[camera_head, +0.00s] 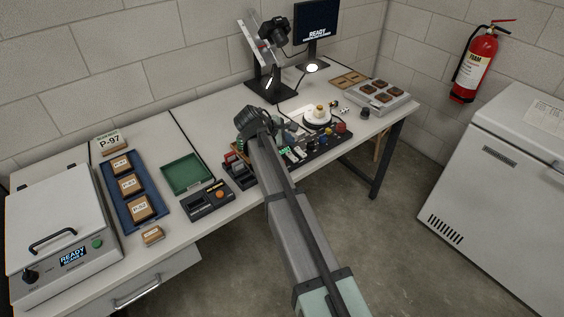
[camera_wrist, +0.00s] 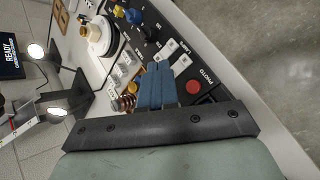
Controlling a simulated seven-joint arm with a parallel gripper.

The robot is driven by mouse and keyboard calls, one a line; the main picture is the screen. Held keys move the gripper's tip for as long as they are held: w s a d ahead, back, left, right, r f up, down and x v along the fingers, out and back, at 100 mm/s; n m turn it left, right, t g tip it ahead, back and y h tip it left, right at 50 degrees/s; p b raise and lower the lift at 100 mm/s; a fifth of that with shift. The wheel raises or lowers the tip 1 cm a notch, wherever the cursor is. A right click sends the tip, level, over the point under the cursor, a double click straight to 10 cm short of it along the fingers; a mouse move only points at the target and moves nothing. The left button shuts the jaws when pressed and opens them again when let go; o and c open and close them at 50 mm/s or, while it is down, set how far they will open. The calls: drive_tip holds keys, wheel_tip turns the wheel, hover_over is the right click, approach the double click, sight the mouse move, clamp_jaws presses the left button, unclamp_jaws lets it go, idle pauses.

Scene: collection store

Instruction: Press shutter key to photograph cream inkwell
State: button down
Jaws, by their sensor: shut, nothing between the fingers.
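The cream inkwell (camera_head: 319,110) stands on a round white stand at the back of the dark control panel (camera_head: 318,150). In the wrist view the cream object on the white disc (camera_wrist: 96,50) shows at upper left. My gripper (camera_wrist: 158,68) is shut and empty, its blue fingers over the panel beside white keys. A red button (camera_wrist: 193,87) sits just right of the fingertips, near lettering that looks like PHOTO. I cannot tell whether the fingertips touch the panel. In the head view my arm hides the gripper and part of the panel.
A camera (camera_head: 274,32) on a stand and a monitor (camera_head: 316,22) reading READY stand behind. Several coloured knobs crowd the panel. A grey tray (camera_head: 403,104) of brown blocks is at right. A green-lined box (camera_head: 187,174) and a blue tray (camera_head: 112,197) lie left.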

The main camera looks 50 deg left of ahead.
drive_tip(key=shift+s+a+r+n, duration=0.3)
drive_tip(key=shift+s+a+r, duration=0.6)
drive_tip(key=shift+r, duration=0.2)
drive_tip(key=shift+f, duration=4.4)
drive_tip(key=shift+f, duration=0.2)
drive_tip(key=shift+f, duration=0.25)
drive_tip(key=shift+f, duration=0.5)
drive_tip(key=shift+r, duration=0.9)
